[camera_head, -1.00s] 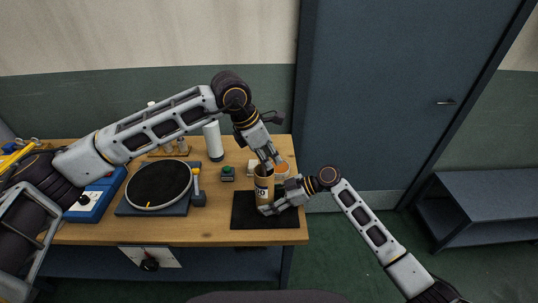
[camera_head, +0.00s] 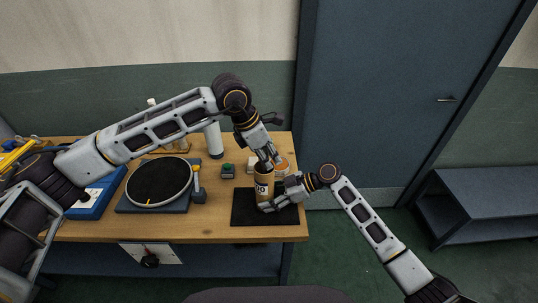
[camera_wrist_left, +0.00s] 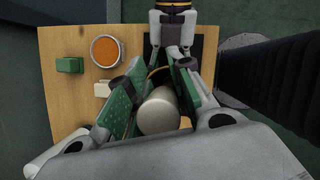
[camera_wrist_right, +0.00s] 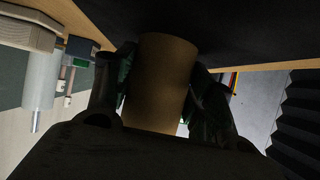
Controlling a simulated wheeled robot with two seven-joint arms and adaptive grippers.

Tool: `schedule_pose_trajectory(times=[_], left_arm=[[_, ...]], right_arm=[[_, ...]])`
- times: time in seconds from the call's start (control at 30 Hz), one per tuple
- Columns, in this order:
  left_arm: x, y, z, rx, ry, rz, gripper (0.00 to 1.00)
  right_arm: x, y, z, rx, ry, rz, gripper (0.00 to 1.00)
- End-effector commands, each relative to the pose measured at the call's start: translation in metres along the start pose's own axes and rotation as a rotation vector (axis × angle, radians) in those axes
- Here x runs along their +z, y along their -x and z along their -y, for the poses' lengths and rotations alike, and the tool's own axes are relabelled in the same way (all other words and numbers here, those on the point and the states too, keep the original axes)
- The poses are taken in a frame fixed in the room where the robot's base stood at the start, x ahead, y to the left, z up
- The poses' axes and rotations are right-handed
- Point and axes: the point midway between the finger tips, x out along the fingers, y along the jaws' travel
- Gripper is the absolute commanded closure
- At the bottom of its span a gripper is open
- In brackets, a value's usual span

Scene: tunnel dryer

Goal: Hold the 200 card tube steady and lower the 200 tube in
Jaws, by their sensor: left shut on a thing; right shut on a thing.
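The brown 200 card tube (camera_head: 264,190) stands upright on the black mat (camera_head: 246,216) near the right end of the bench. My right gripper (camera_head: 274,203) is shut on it low down from the right; the right wrist view shows the card tube (camera_wrist_right: 160,82) between the fingers. My left gripper (camera_head: 265,165) is above the card tube's mouth, pointing down. In the left wrist view it is shut on the pale 200 tube (camera_wrist_left: 159,112), whose near end faces the camera. Part of the card tube's rim (camera_wrist_left: 153,74) shows beyond it. The fingers hide whether the lower end is inside.
An orange-topped round dish (camera_wrist_left: 106,51) and a green block (camera_wrist_left: 69,65) lie beside the tubes. A black round plate (camera_head: 159,183) on a blue-grey base is at the left. A white cylinder (camera_head: 214,140) stands behind. The bench's right edge is close to the mat.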

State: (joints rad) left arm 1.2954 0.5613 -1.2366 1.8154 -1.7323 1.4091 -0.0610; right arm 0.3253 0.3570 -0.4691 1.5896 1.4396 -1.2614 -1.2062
Motion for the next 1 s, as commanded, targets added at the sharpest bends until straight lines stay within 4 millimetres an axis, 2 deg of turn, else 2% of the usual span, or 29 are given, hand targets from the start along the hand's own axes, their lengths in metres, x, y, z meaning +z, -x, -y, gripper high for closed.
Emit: schedule_pose_trajectory(times=[0.73,0.77,0.93,1.0], left_arm=[[-0.0037,-0.0085,0.0,0.0,0.0,0.0,0.97],[-0.0036,-0.0083,-0.0001,0.0,0.0,0.0,0.74],[-0.0035,-0.0082,-0.0001,0.0,0.0,0.0,0.53],[-0.0035,-0.0081,-0.0001,0.0,0.0,0.0,0.53]], right_arm=[[0.0005,0.0,0.0001,0.0,0.0,0.001,0.67],[0.0005,0.0,0.0001,0.0,0.0,0.001,0.67],[0.0006,0.0,0.0001,0.0,0.0,0.001,0.67],[0.0005,0.0,0.0001,0.0,0.0,0.001,0.67]])
